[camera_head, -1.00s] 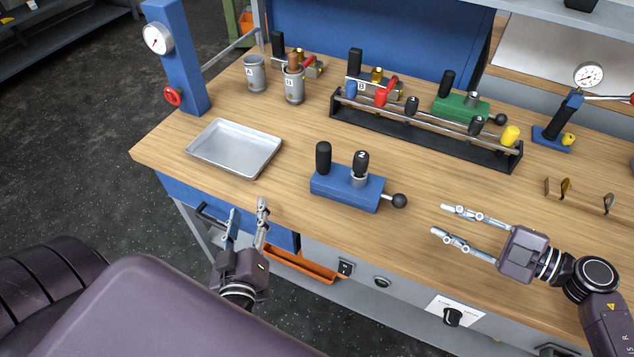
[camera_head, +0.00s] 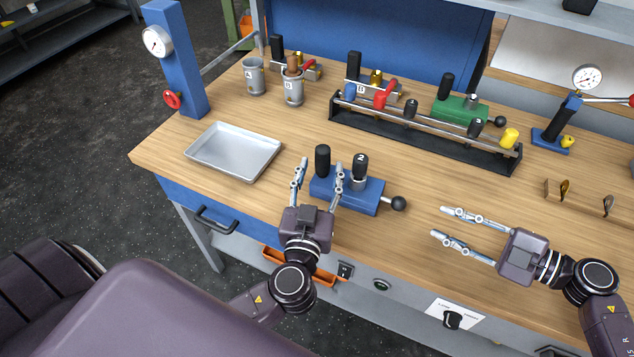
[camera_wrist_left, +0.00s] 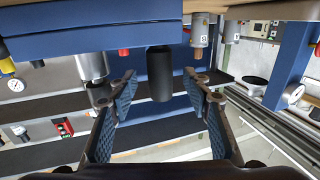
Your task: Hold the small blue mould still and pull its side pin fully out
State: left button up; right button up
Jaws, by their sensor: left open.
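The small blue mould (camera_head: 360,194) sits on the bench in the head view. A black upright handle (camera_head: 323,158) stands at its left, beside a metal cylinder with a black cap marked 2 (camera_head: 360,162). The side pin's black ball knob (camera_head: 398,203) sticks out at the right end, the pin seated in the mould. My left gripper (camera_head: 321,166) is open, its fingers on either side of the handle in the picture. In the left wrist view the handle (camera_wrist_left: 160,75) appears between the fingers, apart from both. My right gripper (camera_head: 438,220) is open and empty, right of the knob.
An empty metal tray (camera_head: 234,151) lies to the left. Behind stand two grey cups, a black rack (camera_head: 430,136) with several coloured caps, and a green mould (camera_head: 460,108). A wooden holder (camera_head: 580,198) is at right. The bench's front edge is close.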

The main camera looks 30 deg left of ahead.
pick_arm(q)
jog(key=shift+x, duration=1.9)
grip_shut()
